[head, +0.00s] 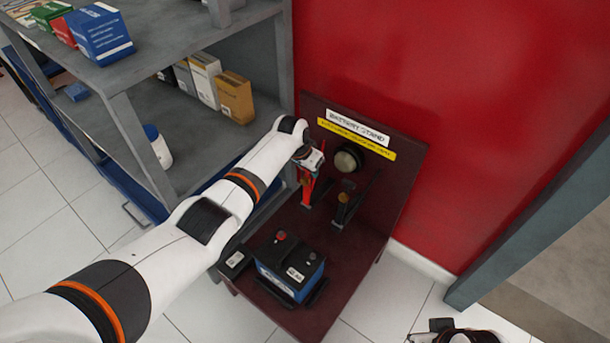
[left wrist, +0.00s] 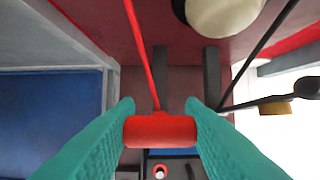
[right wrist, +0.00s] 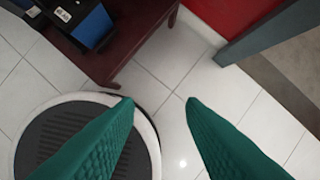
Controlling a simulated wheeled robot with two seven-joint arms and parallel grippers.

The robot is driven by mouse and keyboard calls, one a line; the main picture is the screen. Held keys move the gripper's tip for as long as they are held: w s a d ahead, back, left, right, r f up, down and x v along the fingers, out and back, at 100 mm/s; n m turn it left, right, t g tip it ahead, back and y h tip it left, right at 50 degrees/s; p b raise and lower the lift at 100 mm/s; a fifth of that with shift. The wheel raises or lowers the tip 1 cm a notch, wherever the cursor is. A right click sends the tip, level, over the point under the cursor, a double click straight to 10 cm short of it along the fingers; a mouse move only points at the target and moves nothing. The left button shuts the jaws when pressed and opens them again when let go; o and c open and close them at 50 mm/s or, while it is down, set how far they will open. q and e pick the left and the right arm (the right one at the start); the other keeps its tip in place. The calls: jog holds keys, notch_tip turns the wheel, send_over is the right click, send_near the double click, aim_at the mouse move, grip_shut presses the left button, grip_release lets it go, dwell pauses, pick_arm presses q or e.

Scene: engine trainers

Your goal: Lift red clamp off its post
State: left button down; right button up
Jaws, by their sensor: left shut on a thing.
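The red clamp (left wrist: 160,131) sits between the teal fingertips of my left gripper (left wrist: 160,128), which is shut on its red cylindrical part. A thin red cable runs up from it. In the head view, the red clamp (head: 307,192) shows just below my left gripper (head: 311,165), at the back of the stand; I cannot tell whether it touches its post. A black clamp (head: 343,205) with a dark cable is to its right. The battery (head: 290,268) sits nearer the stand's front. My right gripper (right wrist: 160,102) is open and empty, above the floor.
The dark red battery stand (head: 352,255) has an upright back panel with a round lamp (head: 348,158). A grey shelf (head: 165,65) with boxes stands close on the left of my left arm. White tiled floor (right wrist: 180,60) is free beside the stand.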

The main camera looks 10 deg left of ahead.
pick_arm(q)
jog(key=shift+w+d+b, duration=0.35)
jog(key=shift+w+b, duration=0.3)
jog(key=shift+b, duration=0.4)
jog(key=shift+w+d+b, duration=0.3)
jog(key=shift+w+b, duration=0.35)
jog(key=shift+b, duration=0.35)
pick_arm(e)
jog(key=w+a+r+t+y, duration=0.1)
jog(key=w+a+r+t, duration=0.1)
jog(key=w+t, duration=0.4)
jog(key=shift+w+a+r+y, duration=0.35)
jog(key=shift+w+a, duration=0.25)
jog(key=shift+w, duration=1.05)
pick_arm(q)
jog(key=c, duration=1.2)
grip_release()
jog(key=shift+o, duration=1.3)
jog(key=shift+f, duration=0.15)
